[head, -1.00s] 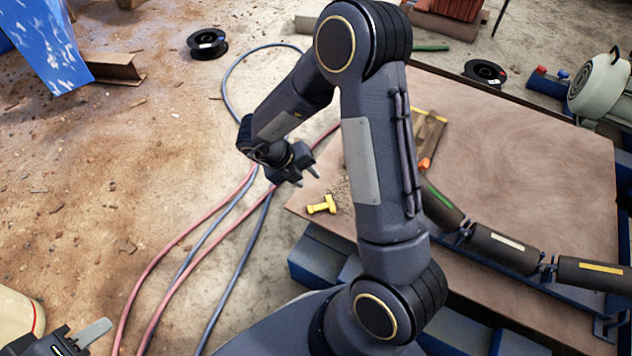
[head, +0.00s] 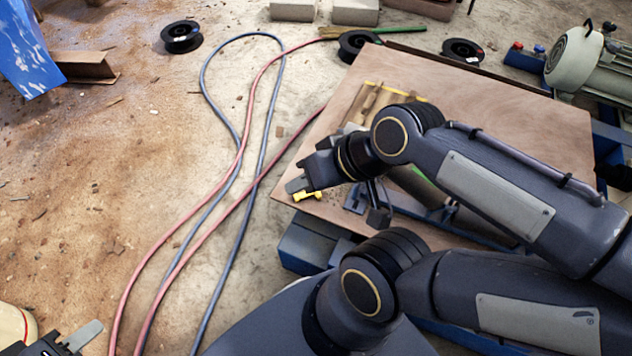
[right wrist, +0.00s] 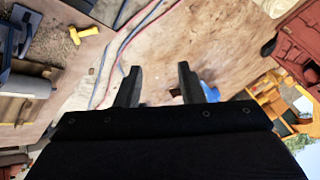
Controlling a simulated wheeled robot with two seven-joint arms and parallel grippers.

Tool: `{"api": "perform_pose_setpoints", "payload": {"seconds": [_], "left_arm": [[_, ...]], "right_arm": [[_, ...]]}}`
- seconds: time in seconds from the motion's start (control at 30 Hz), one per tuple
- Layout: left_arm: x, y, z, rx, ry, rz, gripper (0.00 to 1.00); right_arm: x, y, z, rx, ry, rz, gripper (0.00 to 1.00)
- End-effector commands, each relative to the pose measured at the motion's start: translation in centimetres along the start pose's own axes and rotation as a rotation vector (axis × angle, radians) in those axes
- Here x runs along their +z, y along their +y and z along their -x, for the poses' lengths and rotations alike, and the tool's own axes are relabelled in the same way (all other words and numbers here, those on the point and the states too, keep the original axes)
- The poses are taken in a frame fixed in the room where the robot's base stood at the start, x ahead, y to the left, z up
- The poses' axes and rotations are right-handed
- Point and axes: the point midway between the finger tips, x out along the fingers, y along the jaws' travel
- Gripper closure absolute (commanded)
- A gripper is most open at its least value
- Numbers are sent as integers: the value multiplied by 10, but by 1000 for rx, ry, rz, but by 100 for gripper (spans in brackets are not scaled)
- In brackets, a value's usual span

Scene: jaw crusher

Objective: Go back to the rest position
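My right arm comes in from the right in the head view, folded low over the wooden board (head: 520,125). Its gripper (head: 298,184) is above the board's left corner, partly in front of a small yellow T-shaped piece (head: 307,196). In the right wrist view the right gripper (right wrist: 160,85) has its two fingers apart with nothing between them. The yellow piece also shows there (right wrist: 84,34), left of the fingers and apart from them. My left gripper (head: 80,338) shows only in part at the bottom left of the head view, with one grey finger visible.
Red and blue hoses (head: 237,170) loop across the floor. Black spools (head: 181,37) lie at the back. A grey motor (head: 588,60) stands at the right. Blue metalwork (head: 312,243) lies beside the board. The floor at left is mostly open, with scattered debris.

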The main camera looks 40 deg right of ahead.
Motion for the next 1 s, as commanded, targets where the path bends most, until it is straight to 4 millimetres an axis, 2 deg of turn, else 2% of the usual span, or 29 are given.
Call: {"api": "perform_pose_setpoints", "payload": {"seconds": [0.13, 0.37, 0.53, 0.67, 1.0], "left_arm": [[0, 0, 0, 0, 0, 0, 64], [0, 0, 0, 0, 0, 0, 64], [-7, 6, 14, 0, 0, 0, 64], [-21, 19, 41, 0, 0, 0, 64], [-73, 66, 145, 0, 0, 0, 64]], "right_arm": [[12, 9, 2, 41, -25, 55, 65], [11, 9, 3, 40, -25, 54, 65], [4, 1, 16, 39, -24, 53, 65], [-10, -13, 42, 39, -24, 52, 65], [-62, -67, 143, 38, -23, 52, 65]]}}
